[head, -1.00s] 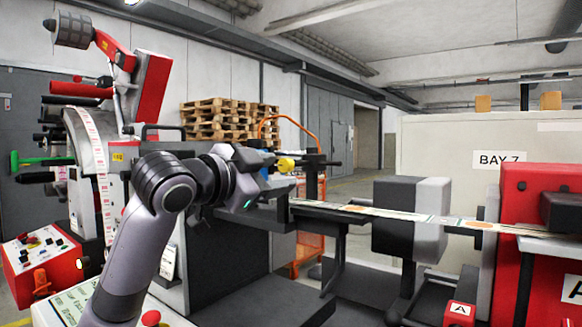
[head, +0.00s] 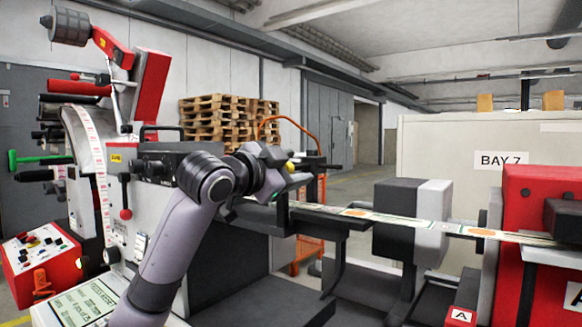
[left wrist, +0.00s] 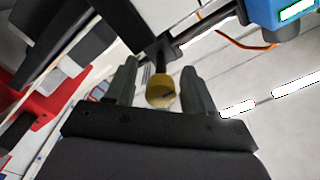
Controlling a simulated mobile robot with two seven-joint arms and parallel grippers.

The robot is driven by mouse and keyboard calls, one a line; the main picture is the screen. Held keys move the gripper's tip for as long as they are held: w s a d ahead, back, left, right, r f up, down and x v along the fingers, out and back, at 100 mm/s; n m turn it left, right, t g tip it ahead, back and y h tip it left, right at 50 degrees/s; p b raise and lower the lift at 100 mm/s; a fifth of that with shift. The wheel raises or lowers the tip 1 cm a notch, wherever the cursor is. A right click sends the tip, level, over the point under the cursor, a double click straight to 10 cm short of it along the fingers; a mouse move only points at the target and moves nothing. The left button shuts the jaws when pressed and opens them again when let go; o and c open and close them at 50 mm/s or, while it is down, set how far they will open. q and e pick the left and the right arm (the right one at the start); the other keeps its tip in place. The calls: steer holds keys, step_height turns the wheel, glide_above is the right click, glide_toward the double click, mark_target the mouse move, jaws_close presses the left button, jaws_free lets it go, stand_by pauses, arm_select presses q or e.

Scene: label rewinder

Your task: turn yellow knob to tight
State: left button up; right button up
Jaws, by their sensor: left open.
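The yellow knob (left wrist: 161,91) sits on the end of a dark shaft in the left wrist view. It lies between the two fingers of my left gripper (left wrist: 158,88), with a gap visible on each side. The fingers are open and do not appear to touch it. In the head view, only a small part of the yellow knob (head: 290,167) shows past my left gripper (head: 288,170), which hides the rest. My right gripper is not in view.
A label web (head: 385,217) runs right from beside the gripper to a red unit (head: 527,190). A dark and grey block (head: 400,215) stands along the web. A control box (head: 40,262) and the rewinder's red-lever frame (head: 150,90) are at left.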

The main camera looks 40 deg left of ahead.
arm_select(q)
jaws_close()
steer(key=m+p, duration=0.2)
steer(key=m, duration=0.1)
steer(key=shift+m+p, duration=0.35)
steer(key=shift+m, duration=0.05)
steer(key=m+p, duration=0.3)
steer(key=m, duration=0.2)
steer(key=shift+m+p, duration=0.65)
steer(key=shift+m, duration=0.45)
steer(key=shift+f+m, duration=0.1)
steer(key=shift+m, duration=0.8)
steer(key=m, duration=0.5)
steer(key=shift+f, duration=0.1)
